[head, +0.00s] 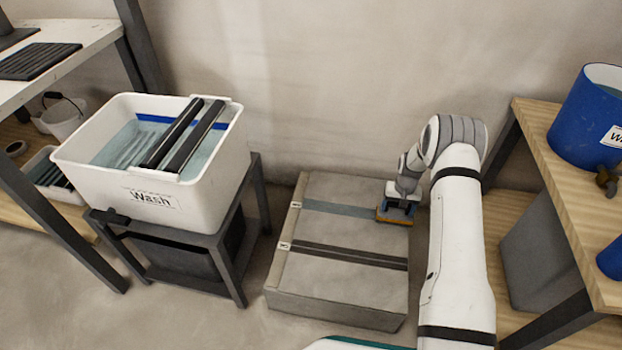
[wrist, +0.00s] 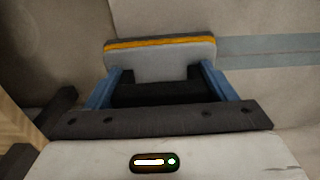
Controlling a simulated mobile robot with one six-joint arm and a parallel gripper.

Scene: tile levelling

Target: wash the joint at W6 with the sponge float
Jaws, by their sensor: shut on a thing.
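My gripper (head: 401,197) is shut on the sponge float (head: 394,218), a small pad with an orange layer. It is over the right end of the upper joint on the slab block; whether it touches the surface I cannot tell. In the wrist view the float (wrist: 160,50) spans between my gripper's blue fingers (wrist: 160,88), with its orange stripe on the far side. The slab (head: 340,232) has two bands: a blue-grey upper joint (head: 340,209) and a dark lower joint (head: 350,256). Each has a small tag at its left end, too small to read.
A white tub marked "Wash" (head: 150,198) with water and dark rollers stands on a dark stand (head: 240,270) at the left. A wooden bench (head: 560,200) with a blue bucket (head: 590,120) is at the right. The wall is close behind the slab.

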